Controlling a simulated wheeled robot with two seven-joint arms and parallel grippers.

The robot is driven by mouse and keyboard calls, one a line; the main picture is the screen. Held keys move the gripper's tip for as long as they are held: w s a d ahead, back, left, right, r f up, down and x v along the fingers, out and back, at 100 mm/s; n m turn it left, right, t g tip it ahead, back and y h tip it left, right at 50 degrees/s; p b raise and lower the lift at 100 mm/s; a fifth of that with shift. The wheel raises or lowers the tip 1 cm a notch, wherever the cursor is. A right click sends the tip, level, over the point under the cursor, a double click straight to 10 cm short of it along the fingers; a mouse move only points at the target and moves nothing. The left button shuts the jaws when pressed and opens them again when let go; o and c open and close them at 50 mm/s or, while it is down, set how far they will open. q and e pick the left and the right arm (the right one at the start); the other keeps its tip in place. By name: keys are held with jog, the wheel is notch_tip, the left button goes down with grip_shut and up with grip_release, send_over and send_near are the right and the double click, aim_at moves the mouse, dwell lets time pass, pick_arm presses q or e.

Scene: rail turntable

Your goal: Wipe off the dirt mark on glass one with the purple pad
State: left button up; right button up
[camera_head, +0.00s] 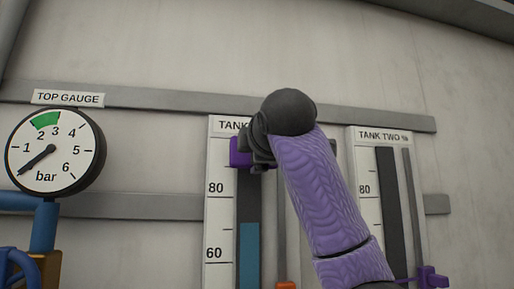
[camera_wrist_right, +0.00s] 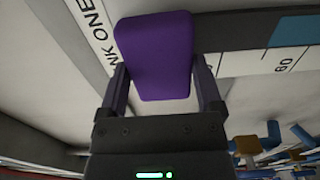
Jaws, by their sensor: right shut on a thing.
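Glass one (camera_head: 249,200) is the dark upright strip on the tank one board, with blue liquid in its lower part. It also shows in the right wrist view (camera_wrist_right: 240,30), lying sideways. My right gripper (camera_head: 262,152) is at the upper end of glass one, shut on the purple pad (camera_head: 240,152). In the right wrist view the pad (camera_wrist_right: 155,55) sits between the two fingers and covers the glass's top end. I cannot tell whether the pad touches the glass. No dirt mark shows; part of the glass is hidden. My left gripper is not in view.
The tank two board (camera_head: 368,190) stands to the right, with a purple fitting (camera_head: 432,277) at its lower right. A round top gauge (camera_head: 55,152) is at the left, above blue pipes (camera_head: 42,228). Grey rails (camera_head: 160,97) cross the wall. An orange piece (camera_head: 286,285) sits below my arm.

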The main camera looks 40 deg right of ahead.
jog(key=shift+w, duration=0.3)
jog(key=shift+d, duration=0.1)
jog(key=shift+w+d, duration=0.2)
jog(key=shift+w, duration=0.25)
jog(key=shift+w+d, duration=0.25)
jog(key=shift+w, duration=0.2)
